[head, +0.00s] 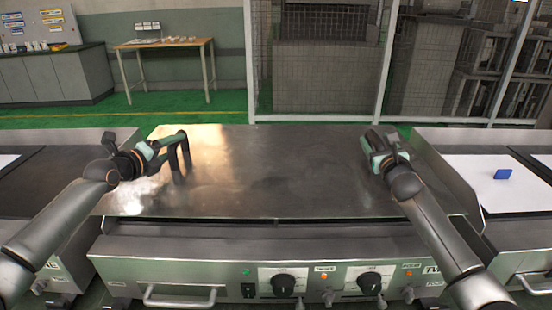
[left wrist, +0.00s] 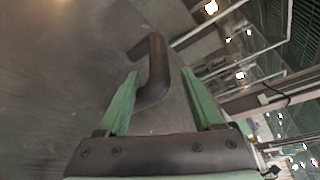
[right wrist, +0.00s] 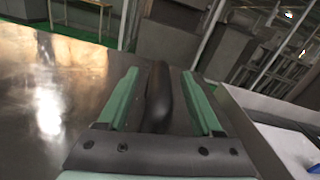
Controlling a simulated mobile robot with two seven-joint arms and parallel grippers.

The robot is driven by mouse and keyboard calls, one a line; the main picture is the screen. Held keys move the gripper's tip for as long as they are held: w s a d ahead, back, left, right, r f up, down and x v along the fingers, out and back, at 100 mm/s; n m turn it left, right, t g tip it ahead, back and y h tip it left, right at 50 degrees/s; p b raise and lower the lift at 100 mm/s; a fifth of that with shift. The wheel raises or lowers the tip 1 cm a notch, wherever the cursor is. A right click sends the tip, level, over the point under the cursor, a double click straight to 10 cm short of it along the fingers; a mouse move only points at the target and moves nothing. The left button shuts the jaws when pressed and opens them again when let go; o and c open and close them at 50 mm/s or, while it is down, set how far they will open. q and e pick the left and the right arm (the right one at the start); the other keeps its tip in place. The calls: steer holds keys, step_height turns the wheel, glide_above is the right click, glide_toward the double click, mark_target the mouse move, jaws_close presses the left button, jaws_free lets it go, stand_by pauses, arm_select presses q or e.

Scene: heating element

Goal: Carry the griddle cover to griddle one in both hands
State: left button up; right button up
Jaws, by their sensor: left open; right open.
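The griddle cover (head: 270,175) is a wide shiny steel plate with a black handle at each side. It lies flat on the middle griddle (head: 190,242), labelled TW…, whose label is partly hidden by my right arm. My left gripper (head: 160,147) is open at the left handle (head: 183,155); in the left wrist view that handle (left wrist: 153,72) stands between the spread green fingers. My right gripper (head: 371,148) is open at the right handle; in the right wrist view this handle (right wrist: 158,95) lies between the fingers. Griddle one (head: 60,170) is at the left, its label ending in NE.
A griddle at the right (head: 485,180) carries a white sheet with a blue block (head: 502,174). Raised steel side walls separate the griddles. A wire fence (head: 320,70) and a wooden table (head: 165,43) stand behind, across a green floor.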

arm_select(q)
jaws_close()
arm_select(e)
jaws_close()
stand_by(1.0)
arm_select(q)
steer(key=shift+r, duration=0.4)
arm_select(e)
steer(key=shift+r, duration=0.35)
